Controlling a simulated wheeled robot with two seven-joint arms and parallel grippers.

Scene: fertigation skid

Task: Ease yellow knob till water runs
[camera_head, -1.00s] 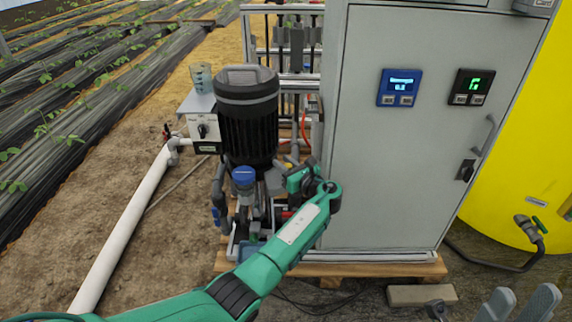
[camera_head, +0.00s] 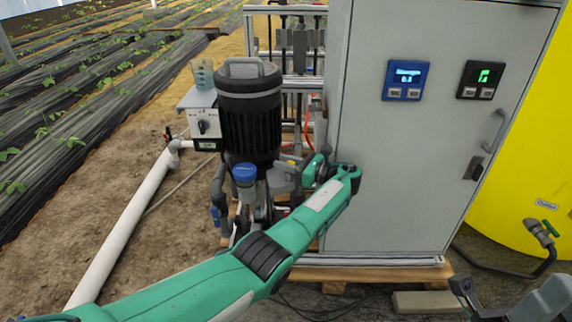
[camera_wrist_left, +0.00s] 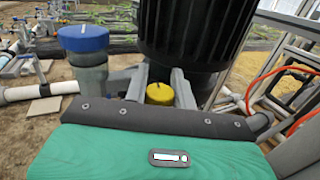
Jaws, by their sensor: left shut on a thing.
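The yellow knob (camera_wrist_left: 160,93) shows in the left wrist view, low beside the black motor (camera_wrist_left: 195,30), between the two grey fingers of my left gripper (camera_wrist_left: 163,80). The gripper is shut on it; the fingers cover its sides. In the head view my left gripper (camera_head: 285,178) is beside the pump under the black motor (camera_head: 248,115), and the knob is hidden there. No running water is visible. Part of my right gripper (camera_head: 535,300) shows at the bottom right corner, cut off by the frame edge.
A blue-capped fitting (camera_wrist_left: 83,40) stands left of the knob. A grey cabinet (camera_head: 400,170) with a blue display (camera_head: 405,80) and a black display (camera_head: 481,80) stands to the right. A white pipe (camera_head: 120,235) runs along the soil. A yellow tank (camera_head: 530,150) is at far right.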

